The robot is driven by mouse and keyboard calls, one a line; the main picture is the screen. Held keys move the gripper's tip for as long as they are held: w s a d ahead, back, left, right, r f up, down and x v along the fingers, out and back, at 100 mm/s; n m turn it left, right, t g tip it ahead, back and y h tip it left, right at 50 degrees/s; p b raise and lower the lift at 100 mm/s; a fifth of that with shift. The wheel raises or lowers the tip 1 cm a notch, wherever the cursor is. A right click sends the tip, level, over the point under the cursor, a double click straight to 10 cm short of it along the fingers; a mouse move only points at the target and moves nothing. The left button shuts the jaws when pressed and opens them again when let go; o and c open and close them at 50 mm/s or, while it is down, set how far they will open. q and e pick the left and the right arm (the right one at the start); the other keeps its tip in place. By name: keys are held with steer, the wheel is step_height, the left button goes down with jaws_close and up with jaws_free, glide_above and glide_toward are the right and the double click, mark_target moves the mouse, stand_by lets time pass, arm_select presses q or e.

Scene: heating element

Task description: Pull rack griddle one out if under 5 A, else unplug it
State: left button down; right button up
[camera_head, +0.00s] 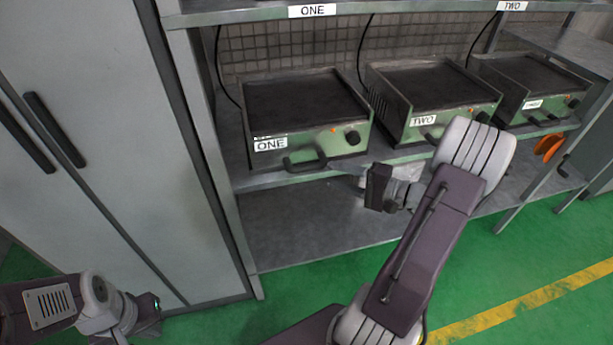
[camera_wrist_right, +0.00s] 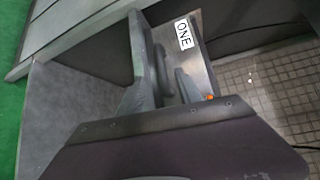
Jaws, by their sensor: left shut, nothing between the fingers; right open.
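Griddle ONE (camera_head: 304,95) sits on the upper rack shelf, green with a dark plate, a front loop handle (camera_head: 305,162), a black knob and an orange light. Its label (camera_wrist_right: 184,34) shows in the right wrist view. My right gripper (camera_head: 372,186) is open, just right of and in front of the handle; in the wrist view its fingers (camera_wrist_right: 163,75) reach toward the griddle front. I cannot tell whether they touch the handle. My left gripper (camera_head: 150,312) is shut and empty, low by the cabinet. No current reading is legible.
Griddle TWO (camera_head: 430,90) and a third griddle (camera_head: 535,85) stand to the right on the same shelf. Black cords run up the tiled wall (camera_head: 290,45). The lower shelf (camera_head: 310,225) is bare. A tall grey cabinet (camera_head: 90,120) stands at the left.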

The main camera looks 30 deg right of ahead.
mark_target(313, 169)
steer(key=b+x, duration=0.1)
steer(key=x, duration=0.7)
steer(key=shift+w+a, duration=0.3)
jaws_close()
steer(key=shift+f, duration=0.1)
stand_by(0.8)
